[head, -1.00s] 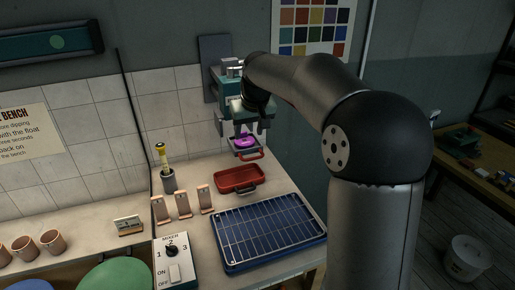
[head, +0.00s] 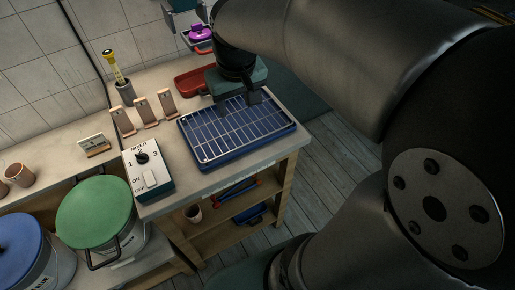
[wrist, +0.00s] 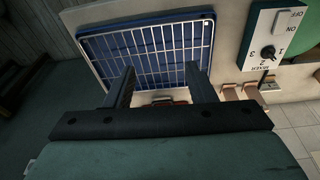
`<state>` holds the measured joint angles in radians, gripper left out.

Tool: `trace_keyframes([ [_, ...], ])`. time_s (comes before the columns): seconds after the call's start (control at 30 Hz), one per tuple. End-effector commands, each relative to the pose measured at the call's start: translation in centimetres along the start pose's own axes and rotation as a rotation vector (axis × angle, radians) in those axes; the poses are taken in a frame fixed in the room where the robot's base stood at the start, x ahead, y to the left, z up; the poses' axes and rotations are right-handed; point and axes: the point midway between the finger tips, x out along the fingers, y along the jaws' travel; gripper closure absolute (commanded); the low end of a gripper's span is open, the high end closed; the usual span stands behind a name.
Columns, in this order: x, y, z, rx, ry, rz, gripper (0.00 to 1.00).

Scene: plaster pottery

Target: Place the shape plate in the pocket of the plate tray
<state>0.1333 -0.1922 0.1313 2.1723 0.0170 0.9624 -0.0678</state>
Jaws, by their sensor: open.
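The purple shape plate (head: 200,33) is at the top of the head view, on the small grey plate tray (head: 198,43) below the teal wall-side machine. It is too small to tell whether it sits flat in the pocket. My gripper (head: 240,103) is apart from it, to the lower right, over the blue rack tray. In the wrist view my gripper (wrist: 158,78) has its two dark fingers spread with nothing between them. The shape plate and plate tray do not show in the wrist view.
The blue tray with a wire rack (head: 240,130) lies below my gripper. A red tray (head: 192,83) is partly hidden behind my gripper. Several upright clay-coloured holders (head: 144,110), a mixer switch box (head: 147,168) and a yellow-handled tool in a cup (head: 124,90) stand to the left.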

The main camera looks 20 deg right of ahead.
Motion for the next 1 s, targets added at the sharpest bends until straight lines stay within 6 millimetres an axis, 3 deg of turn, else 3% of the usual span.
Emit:
trace_keyframes([
  [0.03,1.1,-0.3,3.8,0.009,-0.035,-0.001,0.5],
  [0.1,2.6,-0.5,8.1,0.025,-0.076,-0.005,0.5],
  [0.2,4.1,-0.7,12.3,0.04,-0.117,-0.013,0.5],
  [0.3,4.9,-0.8,14.3,0.049,-0.138,-0.018,0.5],
  [1.0,5.1,-0.8,14.6,0.051,-0.143,-0.018,0.5],
])
